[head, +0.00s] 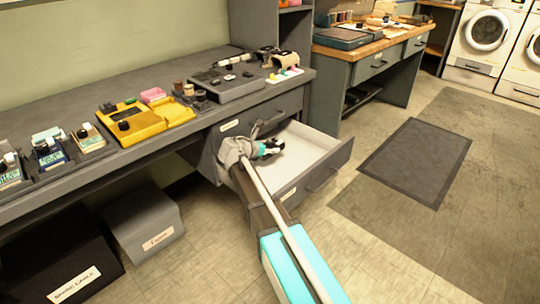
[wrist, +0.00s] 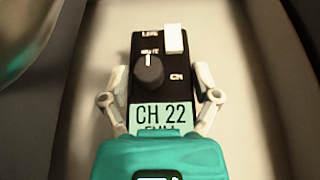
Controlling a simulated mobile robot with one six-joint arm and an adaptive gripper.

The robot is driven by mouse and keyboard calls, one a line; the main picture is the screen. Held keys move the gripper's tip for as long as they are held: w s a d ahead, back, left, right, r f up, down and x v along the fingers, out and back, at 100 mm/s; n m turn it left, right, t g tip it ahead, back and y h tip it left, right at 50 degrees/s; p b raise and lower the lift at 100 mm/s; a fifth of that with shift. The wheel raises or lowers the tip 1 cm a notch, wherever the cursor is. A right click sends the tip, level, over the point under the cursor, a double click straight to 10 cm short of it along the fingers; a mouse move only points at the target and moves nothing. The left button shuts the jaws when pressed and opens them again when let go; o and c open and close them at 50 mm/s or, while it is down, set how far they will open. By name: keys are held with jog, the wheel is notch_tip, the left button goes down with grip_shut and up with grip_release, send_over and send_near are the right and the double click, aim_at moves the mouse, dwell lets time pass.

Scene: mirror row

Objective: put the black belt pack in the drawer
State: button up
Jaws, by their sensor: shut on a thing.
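The black belt pack (wrist: 145,45) has a round black knob, a white block on its top edge and a pale green "CH 22" label. My gripper (wrist: 161,80) is shut on it, one finger on each side. In the head view my gripper (head: 264,149) is over the open drawer (head: 325,160), and the belt pack (head: 275,146) is small and partly hidden at its tip. The drawer's pale floor (wrist: 235,90) lies behind the pack in the wrist view. I cannot tell whether the pack touches it.
The dark counter (head: 80,85) carries a yellow tray (head: 150,121), several other packs at left and a grey tray (head: 225,85). Two lidded bins (head: 148,222) (head: 55,260) stand below. A wooden-topped bench (head: 375,45) and a dark floor mat (head: 415,160) are at right.

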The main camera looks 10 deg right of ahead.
jog(key=shift+w+f+b, duration=0.4)
jog(key=shift+f+b, duration=0.15)
jog(key=shift+f, duration=0.2)
jog(key=shift+s+f+b, duration=0.1)
jog(key=shift+f+b, duration=1.1)
jog(key=shift+f+b, duration=0.6)
jog(key=o, duration=1.1)
jog(key=shift+r, duration=0.25)
